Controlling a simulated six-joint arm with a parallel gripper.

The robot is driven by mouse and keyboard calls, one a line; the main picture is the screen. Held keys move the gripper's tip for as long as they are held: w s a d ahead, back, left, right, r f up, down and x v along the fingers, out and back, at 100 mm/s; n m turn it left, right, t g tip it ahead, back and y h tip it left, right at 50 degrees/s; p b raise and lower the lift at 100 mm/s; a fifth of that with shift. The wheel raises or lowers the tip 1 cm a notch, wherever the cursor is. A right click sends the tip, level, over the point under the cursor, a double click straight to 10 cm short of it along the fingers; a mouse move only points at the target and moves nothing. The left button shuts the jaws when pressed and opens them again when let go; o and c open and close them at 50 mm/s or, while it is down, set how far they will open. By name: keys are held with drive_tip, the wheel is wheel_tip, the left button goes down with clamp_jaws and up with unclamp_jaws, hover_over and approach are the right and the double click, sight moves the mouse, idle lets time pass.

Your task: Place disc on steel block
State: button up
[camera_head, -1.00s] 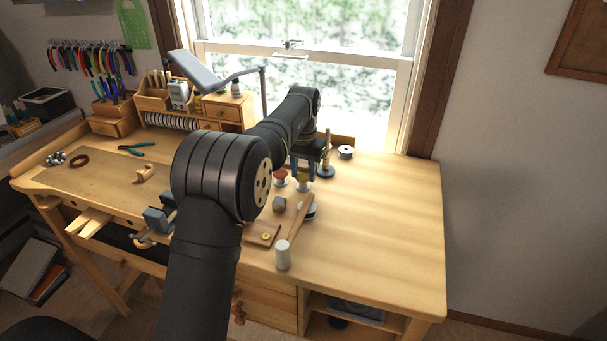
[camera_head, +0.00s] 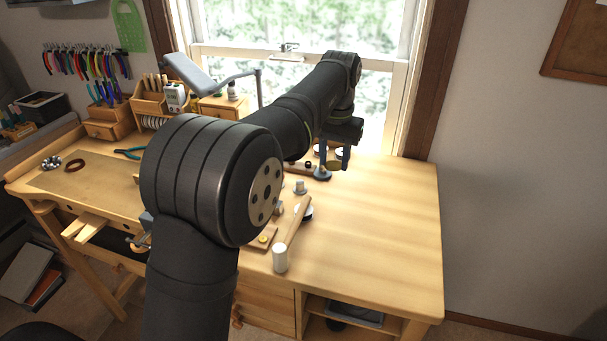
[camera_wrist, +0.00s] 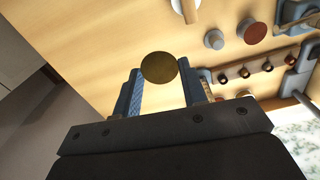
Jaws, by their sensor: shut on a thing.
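A round brass-coloured disc (camera_wrist: 159,67) is held between the two blue-faced fingers of my gripper (camera_wrist: 160,80) in the wrist view. In the head view my gripper (camera_head: 335,163) is raised over the back right of the bench, with the disc (camera_head: 333,166) between its fingers. A round steel block (camera_head: 307,212) with a dark side sits nearer the front, partly covered by a mallet handle. A small cube (camera_head: 279,210) beside it is mostly hidden by my arm. I cannot tell for sure which of the two is the steel block.
A small grey pedestal (camera_head: 299,187) stands empty; it also shows in the wrist view (camera_wrist: 214,39). A red-brown disc (camera_wrist: 255,32) is beside it. The right part of the wooden bench (camera_head: 385,235) is clear.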

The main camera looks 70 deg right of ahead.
drive_tip(key=w+a, duration=0.3)
drive_tip(key=a, duration=0.6)
drive_tip(key=w+d+f, duration=0.1)
drive_tip(key=w+f, duration=0.1)
drive_tip(key=w, duration=0.1)
drive_tip(key=w+d+f, duration=0.2)
drive_tip(key=w, duration=0.2)
drive_tip(key=w+d+f, duration=0.1)
drive_tip(key=w+f, duration=0.2)
drive_tip(key=shift+w+d+f, duration=0.1)
drive_tip(key=shift+w+d, duration=0.05)
drive_tip(key=shift+w, duration=0.1)
drive_tip(key=shift+f, duration=2)
drive_tip(key=shift+f, duration=0.1)
drive_tip(key=o, duration=0.9)
drive_tip(key=shift+o, duration=0.2)
wheel_tip(320, 180, up, 12)
